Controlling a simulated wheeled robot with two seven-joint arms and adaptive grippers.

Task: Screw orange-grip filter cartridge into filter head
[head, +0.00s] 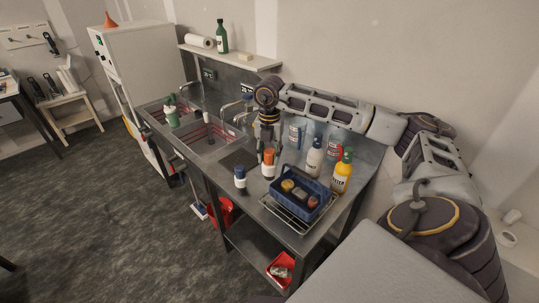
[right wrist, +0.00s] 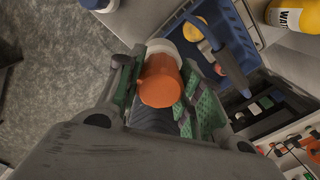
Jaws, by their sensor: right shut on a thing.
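The orange-grip filter cartridge (head: 268,171) stands upright on the steel bench, with a white body and an orange top. My right gripper (head: 268,153) comes down on it from above and is shut on its orange grip. In the right wrist view the orange grip (right wrist: 161,82) sits between the green-padded fingers (right wrist: 152,88), with a white rim beyond it. A similar cartridge with a dark blue top (head: 240,180) stands just left of it. I cannot clearly make out the filter head. My left gripper is not in view.
A blue basket (head: 283,207) with small items sits on a wire rack to the right. White (head: 314,157) and yellow (head: 342,173) bottles stand behind it. Sinks (head: 208,138) and taps are at the left. A wall shelf (head: 230,57) hangs above.

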